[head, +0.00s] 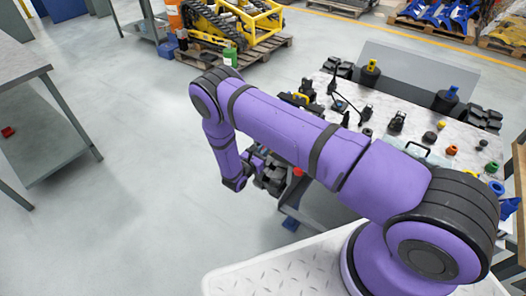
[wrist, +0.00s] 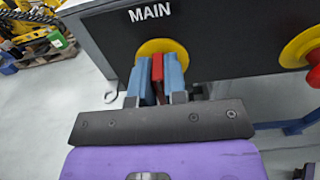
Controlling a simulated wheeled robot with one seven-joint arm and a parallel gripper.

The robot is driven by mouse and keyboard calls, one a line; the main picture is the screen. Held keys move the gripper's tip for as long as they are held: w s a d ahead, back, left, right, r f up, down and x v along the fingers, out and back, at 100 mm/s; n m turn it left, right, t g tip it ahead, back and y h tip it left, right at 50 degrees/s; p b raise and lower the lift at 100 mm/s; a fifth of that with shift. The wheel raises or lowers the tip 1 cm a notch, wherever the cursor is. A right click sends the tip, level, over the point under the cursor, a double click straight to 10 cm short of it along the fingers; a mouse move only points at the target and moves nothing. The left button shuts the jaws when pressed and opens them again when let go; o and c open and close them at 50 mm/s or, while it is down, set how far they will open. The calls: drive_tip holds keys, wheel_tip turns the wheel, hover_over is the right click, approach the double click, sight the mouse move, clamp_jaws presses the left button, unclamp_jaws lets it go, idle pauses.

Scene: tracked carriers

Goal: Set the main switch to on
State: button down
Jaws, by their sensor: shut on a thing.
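The main switch is a red handle (wrist: 157,68) on a round yellow plate (wrist: 176,47), below the white word MAIN on a dark panel (wrist: 225,30). My gripper (wrist: 157,78) is shut on the red handle, with one blue finger on each side. The handle lies nearly upright in the wrist view, and the fingers hide part of it. In the head view my gripper (head: 268,176) is at the left end of the workbench, low at its side. I cannot make out the main switch there.
A second red knob on a yellow plate (wrist: 305,48) is at the right of the panel. The workbench top (head: 400,150) carries several dark fixtures and coloured knobs. A grey table (head: 40,80) stands at the left. The floor between is clear.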

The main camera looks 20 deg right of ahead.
drive_tip(key=m, duration=0.4)
drive_tip(key=shift+s, duration=0.2)
drive_tip(key=shift+s+d+f+m, duration=0.1)
drive_tip(key=shift+f+m, duration=0.1)
drive_tip(key=shift+m, duration=2.05)
drive_tip(key=shift+s+d+f+m, duration=0.1)
drive_tip(key=shift+f+m, duration=0.1)
drive_tip(key=shift+m, duration=2.1)
drive_tip(key=shift+s+d+f+m, duration=0.1)
drive_tip(key=shift+f+m, duration=0.1)
drive_tip(key=shift+m, duration=2.05)
drive_tip(key=c, duration=1.2)
unclamp_jaws()
drive_tip(key=shift+o, duration=0.2)
